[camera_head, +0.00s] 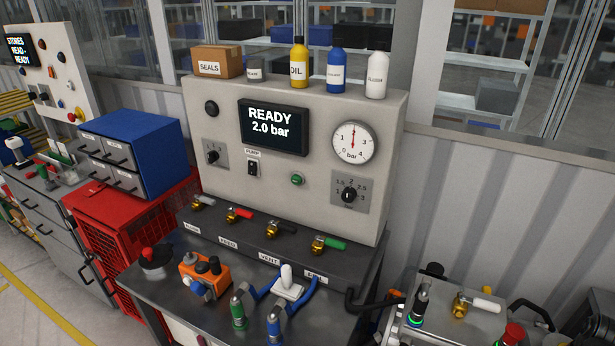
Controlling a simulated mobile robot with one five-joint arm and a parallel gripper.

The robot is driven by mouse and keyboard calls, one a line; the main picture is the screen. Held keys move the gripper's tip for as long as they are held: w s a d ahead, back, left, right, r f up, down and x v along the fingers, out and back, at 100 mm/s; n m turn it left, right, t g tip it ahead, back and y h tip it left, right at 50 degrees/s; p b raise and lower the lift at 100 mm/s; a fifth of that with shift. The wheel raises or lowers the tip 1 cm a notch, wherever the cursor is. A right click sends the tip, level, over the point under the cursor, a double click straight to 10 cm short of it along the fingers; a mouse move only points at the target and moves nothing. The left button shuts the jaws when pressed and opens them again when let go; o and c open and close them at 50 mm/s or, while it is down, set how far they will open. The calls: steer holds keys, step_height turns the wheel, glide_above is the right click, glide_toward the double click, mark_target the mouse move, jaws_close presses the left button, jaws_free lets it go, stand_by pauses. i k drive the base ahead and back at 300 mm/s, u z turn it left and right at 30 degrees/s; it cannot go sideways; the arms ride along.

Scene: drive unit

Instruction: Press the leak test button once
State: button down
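A pale grey test panel (225,130) stands at the back of the bench. A small round green button (297,179) sits low on the panel, right of a black switch (252,168) labelled PUMP. I see no readable "leak test" label beside the green button. The dark display (273,127) reads "READY 2.0 bar". A round gauge (354,143) in bar has its red needle pointing nearly straight up. Rotary knobs sit at the panel's left (213,157) and right (349,194). My gripper is not in view.
Several brass valves with coloured handles (240,214) line the ledge below the panel. An orange block (205,274), a white lever (287,281) and green (238,312) and blue (274,326) fittings crowd the bench front. Bottles (336,66) stand on top. The space before the green button looks clear.

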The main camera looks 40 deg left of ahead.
mark_target(296, 179)
steer(key=u, duration=0.05)
steer(key=k, duration=1.4)
steer(key=u, duration=1.3)
steer(key=i, duration=0.95)
steer(key=z, duration=0.05)
